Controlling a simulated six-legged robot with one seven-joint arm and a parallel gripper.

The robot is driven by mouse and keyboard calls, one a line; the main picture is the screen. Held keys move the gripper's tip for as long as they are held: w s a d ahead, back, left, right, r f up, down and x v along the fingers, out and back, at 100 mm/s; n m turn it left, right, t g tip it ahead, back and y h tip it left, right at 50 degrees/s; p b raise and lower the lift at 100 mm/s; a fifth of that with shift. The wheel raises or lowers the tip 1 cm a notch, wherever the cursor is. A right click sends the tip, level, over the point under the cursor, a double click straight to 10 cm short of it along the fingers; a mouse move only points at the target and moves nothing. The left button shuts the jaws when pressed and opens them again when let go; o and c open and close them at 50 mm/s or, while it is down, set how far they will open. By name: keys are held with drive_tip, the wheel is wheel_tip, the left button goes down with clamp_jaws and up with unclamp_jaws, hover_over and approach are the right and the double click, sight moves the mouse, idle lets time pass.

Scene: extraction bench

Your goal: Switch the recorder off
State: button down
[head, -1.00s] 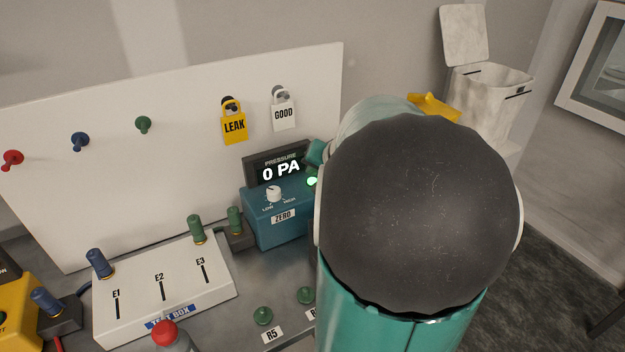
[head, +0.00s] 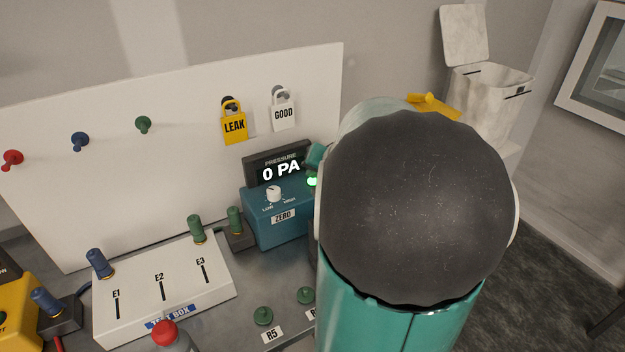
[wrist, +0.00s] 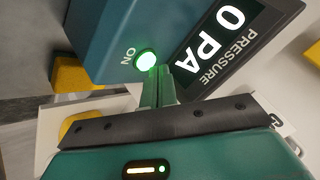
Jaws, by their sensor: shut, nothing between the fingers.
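The recorder is a blue box (head: 283,217) with a dark display (head: 277,169) reading "0 PA" under "PRESSURE". In the wrist view its round button (wrist: 147,60) is lit green beside the word "ON". A green glow also shows in the head view at the box's right end. My gripper (wrist: 160,88) is shut and empty, with its fingertips close by the lit button. I cannot tell whether they touch it. In the head view my arm hides most of the gripper and the recorder's right side.
A white test box (head: 165,285) stands at left on the grey bench. Yellow LEAK (head: 234,125) and white GOOD (head: 284,112) padlock tags hang on the white board behind the recorder. A white knob (head: 273,193) sits on the recorder's front. A white bin (head: 490,95) stands at the back right.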

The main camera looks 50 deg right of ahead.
drive_tip(key=shift+f, duration=0.4)
idle(0.8)
drive_tip(key=shift+r, duration=0.85)
drive_tip(key=shift+r, duration=0.1)
drive_tip(key=shift+r, duration=2.4)
